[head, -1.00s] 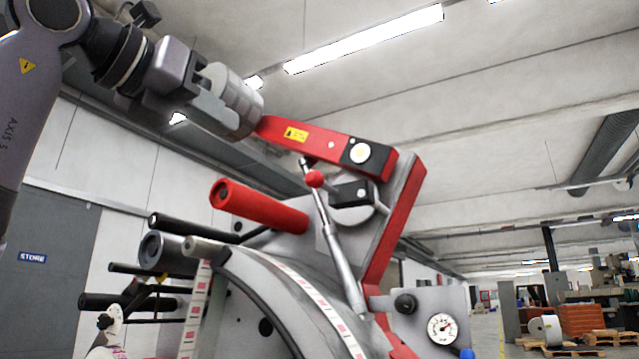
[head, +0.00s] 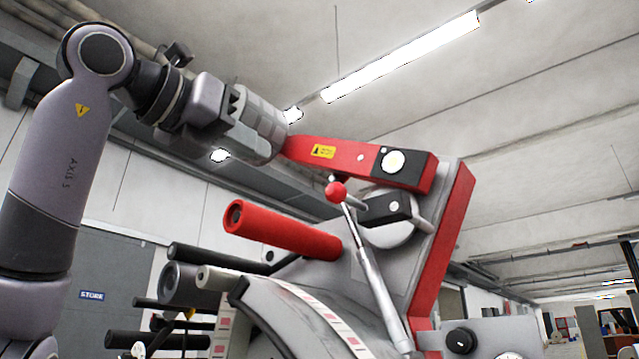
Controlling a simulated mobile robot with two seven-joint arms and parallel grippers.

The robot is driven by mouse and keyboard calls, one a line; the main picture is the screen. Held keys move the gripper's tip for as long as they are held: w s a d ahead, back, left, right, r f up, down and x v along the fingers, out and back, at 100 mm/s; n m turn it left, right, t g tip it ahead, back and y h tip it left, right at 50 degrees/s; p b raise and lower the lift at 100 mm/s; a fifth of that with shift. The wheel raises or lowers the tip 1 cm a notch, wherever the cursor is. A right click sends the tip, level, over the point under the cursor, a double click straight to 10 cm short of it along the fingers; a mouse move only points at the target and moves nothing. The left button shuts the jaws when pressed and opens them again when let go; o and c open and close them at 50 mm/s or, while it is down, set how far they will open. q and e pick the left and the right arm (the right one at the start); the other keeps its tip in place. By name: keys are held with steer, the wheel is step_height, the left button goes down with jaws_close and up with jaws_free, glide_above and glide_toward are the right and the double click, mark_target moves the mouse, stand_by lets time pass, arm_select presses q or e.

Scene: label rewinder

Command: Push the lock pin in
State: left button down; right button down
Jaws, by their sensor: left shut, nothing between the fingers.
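A red arm (head: 350,158) with a yellow warning label slopes across the top of the label rewinder. I cannot tell for certain which part is the lock pin. My left gripper (head: 245,137) is shut with nothing held. My right gripper is out of view.
A silver lever with a red ball (head: 336,192) rises in front of the machine. A thick red roller (head: 282,230) and several dark rollers stick out to the left. A black knob (head: 460,340) is at the lower right. Open air lies above the red arm.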

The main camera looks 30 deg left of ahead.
mark_target(330, 190)
arm_select(q)
steer(key=shift+w, duration=0.1)
